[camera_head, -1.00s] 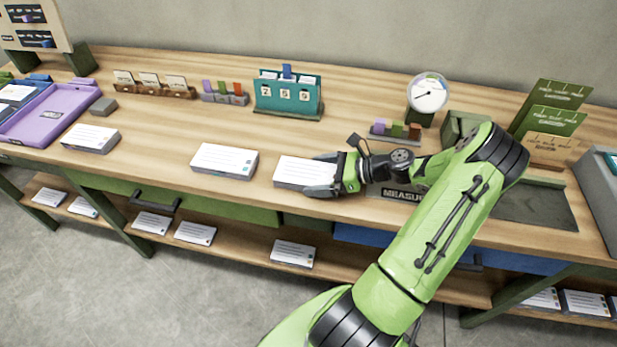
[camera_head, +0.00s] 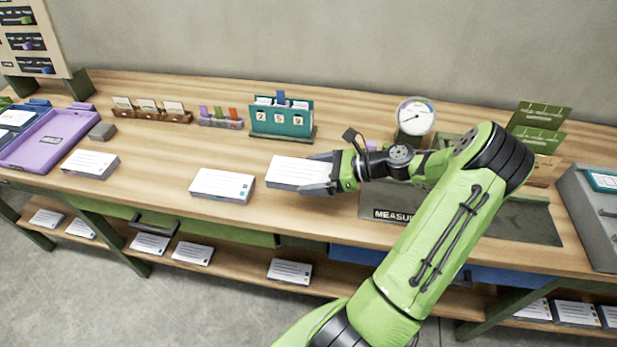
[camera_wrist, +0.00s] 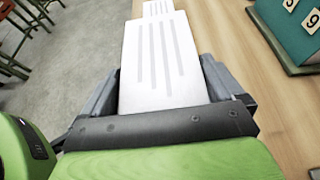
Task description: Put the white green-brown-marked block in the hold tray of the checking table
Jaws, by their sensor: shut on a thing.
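My gripper (camera_head: 320,174) is shut on a white block (camera_head: 292,171) with grey lines on its top. The block juts out to the left of the fingers, a little above the table by its place against the neighbouring block. In the wrist view the block (camera_wrist: 160,60) lies between the two fingers (camera_wrist: 162,88); its coloured marks do not show, and the fingers hide its right end in the head view. A purple tray (camera_head: 62,155) with a small unreadable label lies at the far left; I cannot tell whether it is the hold tray.
A white block (camera_head: 222,185) with teal marks lies just left of the held one, and another block (camera_head: 90,164) lies farther left. Behind stand a teal card holder (camera_head: 282,122), card racks (camera_head: 150,113) and a round dial (camera_head: 416,116). A lower shelf holds several blocks.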

